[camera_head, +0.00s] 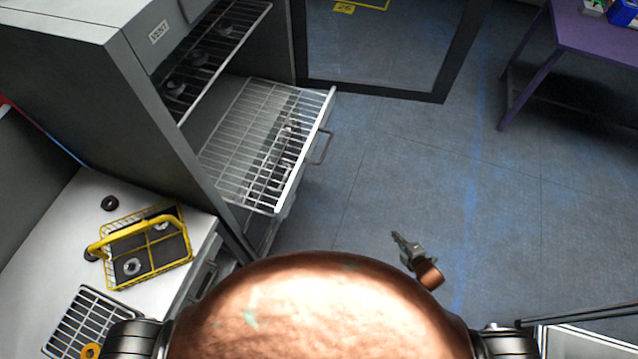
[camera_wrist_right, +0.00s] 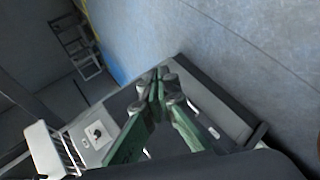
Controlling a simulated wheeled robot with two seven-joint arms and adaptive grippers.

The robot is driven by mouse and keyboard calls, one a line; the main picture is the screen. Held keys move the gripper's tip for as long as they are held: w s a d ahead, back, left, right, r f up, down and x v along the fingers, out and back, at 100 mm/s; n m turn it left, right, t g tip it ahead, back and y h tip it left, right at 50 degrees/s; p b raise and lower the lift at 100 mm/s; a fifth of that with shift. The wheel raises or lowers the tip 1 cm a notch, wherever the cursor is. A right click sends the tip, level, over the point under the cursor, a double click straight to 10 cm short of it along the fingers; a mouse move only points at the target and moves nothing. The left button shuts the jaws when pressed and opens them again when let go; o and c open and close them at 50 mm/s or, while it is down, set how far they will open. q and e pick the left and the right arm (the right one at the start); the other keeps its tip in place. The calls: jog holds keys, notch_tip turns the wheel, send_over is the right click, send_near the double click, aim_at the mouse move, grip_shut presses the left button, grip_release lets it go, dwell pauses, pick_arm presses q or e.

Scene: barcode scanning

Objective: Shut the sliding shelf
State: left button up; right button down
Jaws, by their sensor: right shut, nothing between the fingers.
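The sliding shelf (camera_head: 243,150) is a white wire rack pulled out of the tall grey cabinet (camera_head: 112,78) in the head view. Its front edge carries a grey handle (camera_head: 321,147). A few small grey items lie on the rack near the front. My right gripper (camera_head: 397,238) is shut and empty, over the floor to the lower right of the shelf and apart from it. It also shows in the right wrist view (camera_wrist_right: 162,80), with green fingers brought together. My left gripper is not in view.
A fixed wire shelf (camera_head: 205,55) with grey items sits above inside the cabinet. A purple table (camera_head: 590,35) stands top right. The floor between is clear.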

aim_at(297, 181)
jog(key=w+a+r+n+t+y, duration=0.1)
jog(key=w+a+r+n+y, duration=0.25)
jog(key=a+r+n, duration=0.35)
jog(key=w+a+r+n+y, duration=0.25)
jog(key=w+r+n, duration=0.25)
jog(key=r, duration=0.3)
jog(key=s+a+r+n+g+y+b, duration=0.1)
jog(key=s+a+r+n+g+y, duration=0.25)
jog(key=a+r+n, duration=0.45)
jog(key=s+a+r+n+g+y+b, duration=0.1)
jog(key=s+a+r+n+g+y, duration=0.2)
jog(key=a+r+n, duration=0.5)
jog(key=shift+n+t+y, duration=0.35)
jog(key=shift+n+y, duration=0.1)
jog(key=shift+n, duration=0.45)
jog(key=x, duration=0.3)
jog(key=p+x, duration=0.1)
jog(key=x, duration=0.3)
jog(key=r+x, duration=0.1)
jog(key=x, duration=0.2)
jog(key=shift+w+a+p, duration=0.3)
jog(key=shift+w+a+f, duration=0.15)
jog(key=shift+a, duration=0.4)
